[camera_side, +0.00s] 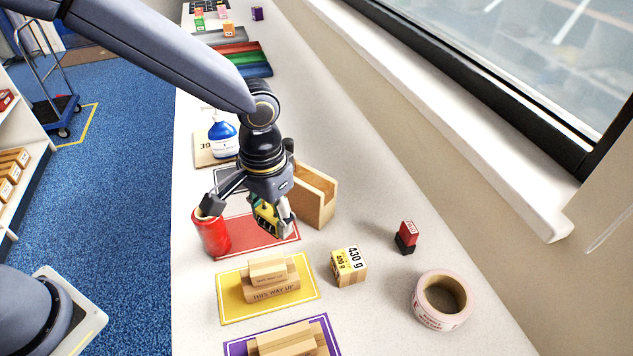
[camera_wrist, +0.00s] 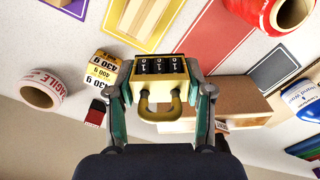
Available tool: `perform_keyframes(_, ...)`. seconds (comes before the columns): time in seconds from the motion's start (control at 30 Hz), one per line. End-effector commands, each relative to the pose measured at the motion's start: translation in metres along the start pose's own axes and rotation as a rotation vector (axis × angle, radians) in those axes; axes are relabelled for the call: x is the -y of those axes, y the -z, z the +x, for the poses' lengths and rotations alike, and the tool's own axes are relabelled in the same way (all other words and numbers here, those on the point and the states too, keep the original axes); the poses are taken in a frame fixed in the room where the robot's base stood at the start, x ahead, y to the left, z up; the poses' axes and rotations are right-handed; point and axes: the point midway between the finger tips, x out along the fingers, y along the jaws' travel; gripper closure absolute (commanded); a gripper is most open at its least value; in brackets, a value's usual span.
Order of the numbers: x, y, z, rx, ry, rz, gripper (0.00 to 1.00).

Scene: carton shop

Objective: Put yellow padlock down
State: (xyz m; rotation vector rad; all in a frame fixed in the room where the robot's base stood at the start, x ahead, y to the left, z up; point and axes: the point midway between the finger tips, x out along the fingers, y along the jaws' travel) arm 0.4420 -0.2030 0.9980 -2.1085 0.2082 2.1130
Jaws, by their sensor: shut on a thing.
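The yellow padlock (camera_wrist: 160,70) has black number dials and a brass-coloured shackle. My gripper (camera_wrist: 161,88) is shut on it, one finger on each side. In the side view the padlock (camera_side: 265,217) is partly hidden by the fingers of my gripper (camera_side: 264,216). It shows over the red mat (camera_side: 248,241), beside the open wooden box. I cannot tell how far it is above the surface.
A red roll (camera_side: 211,233) stands left of my gripper, and an open wooden box (camera_side: 316,196) is close on its right. A yellow mat (camera_side: 236,306) with stacked blocks, a 430 g carton (camera_side: 350,267), a red stamp (camera_side: 406,236) and a tape roll (camera_side: 441,300) lie nearer the camera.

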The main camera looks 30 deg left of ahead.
Motion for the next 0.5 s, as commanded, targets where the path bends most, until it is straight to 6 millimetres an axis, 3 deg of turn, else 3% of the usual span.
perform_keyframes(0.03,-0.031,-0.01,-0.001,-0.002,-0.001,0.07,0.98)
perform_keyframes(0.2,-0.108,-0.05,-0.003,-0.005,-0.003,0.271,0.98)
perform_keyframes(0.33,-0.143,-0.078,-0.003,-0.006,-0.006,0.385,0.98)
perform_keyframes(0.5,-0.162,-0.097,-0.003,-0.005,-0.006,0.454,0.98)
